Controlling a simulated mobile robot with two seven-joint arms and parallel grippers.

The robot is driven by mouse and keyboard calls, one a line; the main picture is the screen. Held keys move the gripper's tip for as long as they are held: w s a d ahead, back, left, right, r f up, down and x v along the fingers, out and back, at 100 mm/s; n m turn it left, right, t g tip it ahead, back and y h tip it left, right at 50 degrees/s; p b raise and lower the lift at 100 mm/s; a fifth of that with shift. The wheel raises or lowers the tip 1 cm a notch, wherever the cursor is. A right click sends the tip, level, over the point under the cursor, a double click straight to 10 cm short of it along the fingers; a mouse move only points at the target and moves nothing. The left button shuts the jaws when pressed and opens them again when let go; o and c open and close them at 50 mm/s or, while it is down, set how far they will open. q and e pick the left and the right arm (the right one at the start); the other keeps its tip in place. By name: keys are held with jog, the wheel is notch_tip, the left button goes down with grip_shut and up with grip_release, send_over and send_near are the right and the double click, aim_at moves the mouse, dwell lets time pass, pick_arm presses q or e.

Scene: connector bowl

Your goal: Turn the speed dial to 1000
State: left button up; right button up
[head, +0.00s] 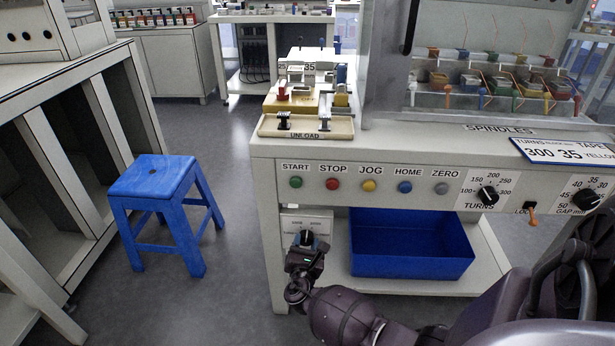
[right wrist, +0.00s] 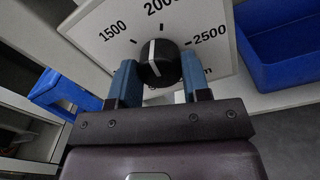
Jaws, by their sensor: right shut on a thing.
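The speed dial (right wrist: 160,66) is a round black knob with a white pointer line on a white plate (right wrist: 208,18). In the right wrist view the labels 1500, 2000 and 2500 show; 1000 is not visible there. The white line points between the 1500 and 2000 marks. My right gripper (right wrist: 159,82) is shut on the knob, with one blue finger on each side. In the head view my right gripper (head: 305,243) is at the dial's plate (head: 318,219), under the START button, and its small labels are too small to read. My left gripper is not in view.
A blue bin (head: 410,262) sits on the shelf right of the dial. Above are the START, STOP, JOG, HOME and ZERO buttons. A TURNS knob (head: 488,195) and GAP knob (head: 585,200) are further right. A blue stool (head: 152,178) stands left, with open floor between.

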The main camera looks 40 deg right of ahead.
jog(key=n+p, duration=0.1)
jog(key=n, duration=0.3)
jog(key=shift+w+r+n+p, duration=0.15)
jog(key=shift+r+n+p, duration=0.15)
jog(key=shift+r+p, duration=0.05)
jog(key=shift+n+p, duration=0.3)
jog(key=shift+n, duration=0.6)
jog(key=shift+n+p, duration=0.3)
jog(key=shift+n, duration=0.6)
jog(key=n+p, duration=0.1)
jog(key=n, duration=0.2)
jog(key=shift+n, duration=0.3)
jog(key=shift+f+n+g, duration=0.1)
jog(key=shift+n+g, duration=0.2)
jog(key=shift+n, duration=0.5)
jog(key=n+p, duration=0.1)
jog(key=n, duration=0.2)
jog(key=shift+f+n, duration=0.15)
jog(key=shift+n, duration=0.85)
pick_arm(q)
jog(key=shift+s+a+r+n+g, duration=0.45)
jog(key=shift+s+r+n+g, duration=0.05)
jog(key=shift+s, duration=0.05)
pick_arm(e)
jog(key=shift+n, duration=0.3)
jog(key=shift+h, duration=0.3)
